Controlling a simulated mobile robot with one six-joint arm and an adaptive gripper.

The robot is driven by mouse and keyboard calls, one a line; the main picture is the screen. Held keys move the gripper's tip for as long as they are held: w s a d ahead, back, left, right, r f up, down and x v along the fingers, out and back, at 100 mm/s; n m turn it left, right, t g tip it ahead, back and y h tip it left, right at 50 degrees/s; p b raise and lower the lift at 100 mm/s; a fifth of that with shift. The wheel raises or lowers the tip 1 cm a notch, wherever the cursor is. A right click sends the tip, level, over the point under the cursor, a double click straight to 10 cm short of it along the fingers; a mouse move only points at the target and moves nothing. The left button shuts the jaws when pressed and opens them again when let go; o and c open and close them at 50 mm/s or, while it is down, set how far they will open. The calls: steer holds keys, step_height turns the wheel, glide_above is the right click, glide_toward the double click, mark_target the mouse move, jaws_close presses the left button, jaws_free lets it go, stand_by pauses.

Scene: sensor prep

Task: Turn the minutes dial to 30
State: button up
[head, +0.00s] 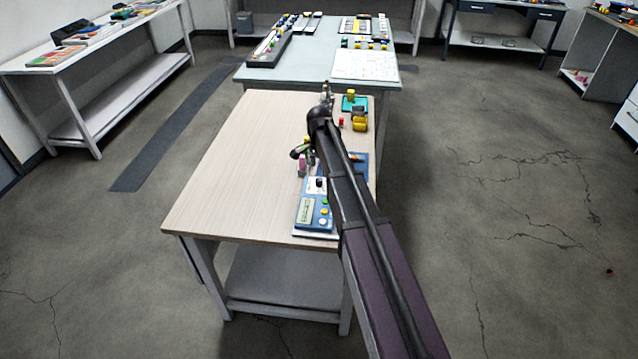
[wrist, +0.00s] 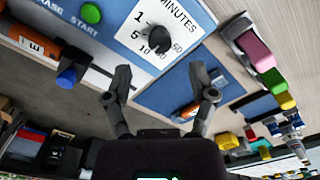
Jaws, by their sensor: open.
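The minutes dial (wrist: 160,40) is a black round knob on a white label reading MINUTES, with numbers around it, including 1, 5, 10 and 60. Which number it points to is too blurred to tell. It sits on a blue panel (wrist: 208,12); in the head view the blue device (head: 305,213) lies at the right front of the wooden table. My gripper (wrist: 162,84) is open and empty. Its two fingers reach toward the panel with the dial beyond and between them, apart from it. In the head view my arm hides part of the device.
A pink piece (wrist: 254,46) and several coloured pieces stand to the right. The left of the wooden table (head: 235,165) is clear.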

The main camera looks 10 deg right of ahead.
mark_target(319, 180)
steer(key=shift+f+b, duration=2.15)
steer(key=shift+f, duration=0.3)
jaws_close()
